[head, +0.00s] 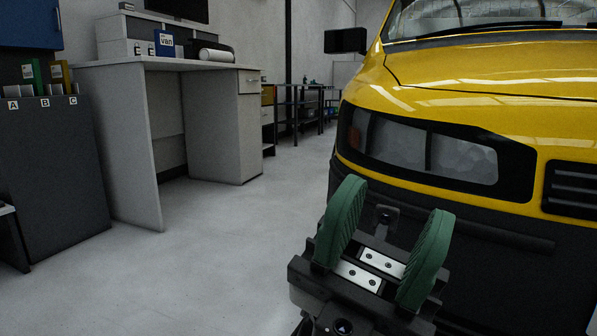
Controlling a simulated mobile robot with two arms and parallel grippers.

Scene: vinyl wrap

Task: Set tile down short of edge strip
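My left gripper (396,200) is in the lower middle right of the head view, in front of the yellow van's dark front bumper. Its two green ribbed fingers stand wide apart, and nothing shows between them. I cannot tell whether it touches the van. I see no tile and no edge strip in this view. My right gripper is not in view.
The yellow van (490,85) fills the right side, with a dark headlight (420,150). A white desk (140,64) with boxes stands at the back left. A dark cabinet (55,170) marked A, B, C stands at the far left. The grey floor (200,250) between is clear.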

